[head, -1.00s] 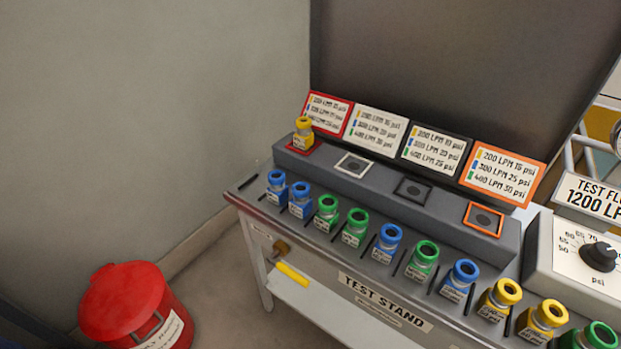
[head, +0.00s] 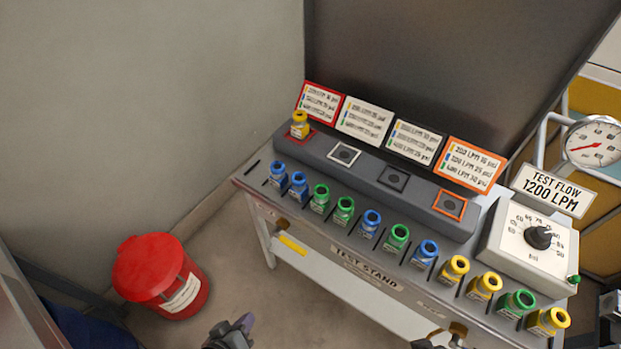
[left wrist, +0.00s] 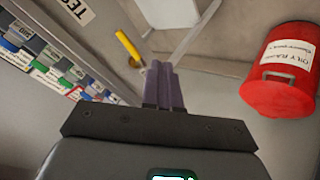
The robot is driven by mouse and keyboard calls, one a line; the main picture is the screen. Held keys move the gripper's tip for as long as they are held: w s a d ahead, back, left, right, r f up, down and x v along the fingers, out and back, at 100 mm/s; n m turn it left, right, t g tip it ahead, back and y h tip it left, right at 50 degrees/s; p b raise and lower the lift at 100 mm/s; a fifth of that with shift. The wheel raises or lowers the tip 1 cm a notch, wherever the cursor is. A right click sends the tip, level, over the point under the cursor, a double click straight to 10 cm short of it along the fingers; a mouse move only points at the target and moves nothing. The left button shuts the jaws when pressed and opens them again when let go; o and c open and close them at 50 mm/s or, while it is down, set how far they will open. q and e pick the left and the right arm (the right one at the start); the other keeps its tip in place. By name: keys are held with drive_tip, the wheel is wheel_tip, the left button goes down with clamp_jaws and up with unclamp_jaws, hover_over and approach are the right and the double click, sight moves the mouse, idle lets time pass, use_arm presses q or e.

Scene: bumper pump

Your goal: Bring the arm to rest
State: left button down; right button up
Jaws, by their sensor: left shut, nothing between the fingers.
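My left gripper (head: 245,322) is at the bottom edge of the head view, low in front of the test stand (head: 368,275) and right of the red can. In the left wrist view its two purple fingers (left wrist: 160,68) lie together with nothing between them. They are apart from the stand and the can. A small dark grey part (head: 432,342) at the bottom edge of the head view may be my right gripper; its fingers cannot be made out.
A yellow-topped bottle (head: 300,125) stands on the red-framed spot; the white, black and orange spots are empty. Several blue, green and yellow bottles line the front. A red oily-rag can (head: 160,275) stands on the floor at left. A dial box (head: 530,245) and gauge (head: 593,142) are at right.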

use_arm(q)
drive_tip(key=s+a+r+m+g+y, duration=0.3)
drive_tip(key=s+a+m+g, duration=0.25)
drive_tip(key=s, duration=0.25)
wheel_tip(320, 180, up, 38)
drive_tip(key=p, duration=3.8)
drive_tip(key=shift+w+a+m, duration=0.25)
drive_tip(key=shift+a+m, duration=0.05)
drive_tip(key=shift+m, duration=0.05)
drive_tip(key=shift+t, duration=0.25)
